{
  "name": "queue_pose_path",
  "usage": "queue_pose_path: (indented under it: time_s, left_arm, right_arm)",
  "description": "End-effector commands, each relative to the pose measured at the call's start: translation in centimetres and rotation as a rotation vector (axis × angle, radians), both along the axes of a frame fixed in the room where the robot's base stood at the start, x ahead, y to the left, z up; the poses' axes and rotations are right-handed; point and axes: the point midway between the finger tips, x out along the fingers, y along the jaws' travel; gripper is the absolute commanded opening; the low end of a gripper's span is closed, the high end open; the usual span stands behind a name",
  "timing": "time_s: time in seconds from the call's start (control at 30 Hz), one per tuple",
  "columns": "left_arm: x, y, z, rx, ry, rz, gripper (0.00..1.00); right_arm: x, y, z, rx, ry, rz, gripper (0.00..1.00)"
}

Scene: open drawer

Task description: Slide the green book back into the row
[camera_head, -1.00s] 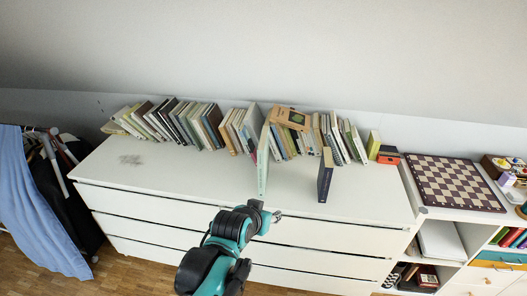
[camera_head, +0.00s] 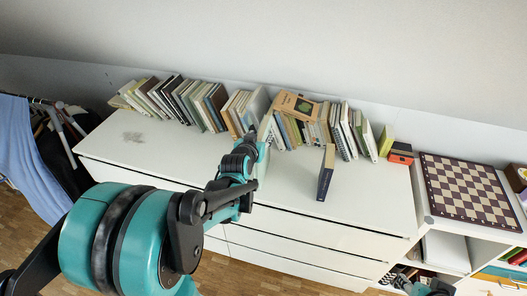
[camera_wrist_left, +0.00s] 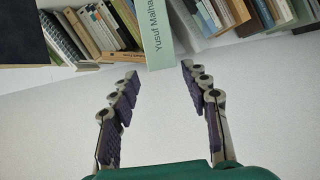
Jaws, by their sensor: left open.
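The green book (camera_head: 265,130) stands upright at the row and is largely hidden by my left gripper in the head view. In the left wrist view its pale green spine (camera_wrist_left: 157,38), lettered "Yusuf Malha...", faces me and juts out in front of the neighbouring books. My left gripper (camera_head: 254,143) is in front of this spine, over the white dresser top. In the left wrist view its fingers (camera_wrist_left: 160,72) are spread wide, with the spine's lower end just beyond and between the tips. No contact with the book shows.
The row of books (camera_head: 190,103) leans along the wall on the white dresser (camera_head: 160,158). A dark blue book (camera_head: 326,172) stands alone in front of the row, to the right of my left gripper. A chessboard (camera_head: 468,192) lies farther right. The left dresser top is clear.

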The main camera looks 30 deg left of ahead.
Motion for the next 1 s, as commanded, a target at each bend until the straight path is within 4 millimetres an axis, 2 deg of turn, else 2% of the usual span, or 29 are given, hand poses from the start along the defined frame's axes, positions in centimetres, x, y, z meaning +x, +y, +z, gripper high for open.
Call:
queue_pose_path:
  time_s: [0.27, 0.53, 0.77, 0.8, 0.97, 1.0]
  left_arm:
    - [2.5, 1.0, -1.1, 0.000, 0.000, 0.000, 0.47]
    - [6.0, 2.5, -2.3, 0.001, 0.000, -0.001, 0.47]
    - [6.3, 2.6, -2.2, 0.000, 0.000, -0.001, 0.47]
    - [6.3, 2.6, -2.2, 0.000, 0.000, -0.001, 0.44]
    - [6.3, 2.6, -2.2, 0.000, 0.000, -0.001, 0.02]
    - [6.3, 2.6, -2.2, 0.000, 0.000, -0.001, 0.00]
  right_arm:
    - [0.0, 0.0, -1.3, 0.000, 0.000, 0.000, 0.40]
    - [0.0, 0.0, -3.0, 0.000, 0.000, 0.000, 0.40]
    - [0.0, 0.0, -2.9, 0.000, 0.000, 0.000, 0.40]
    - [0.0, 0.0, -2.9, 0.000, 0.000, 0.000, 0.40]
    - [0.0, 0.0, -2.9, 0.000, 0.000, 0.000, 0.40]
    - [0.0, 0.0, -2.9, 0.000, 0.000, 0.000, 0.40]
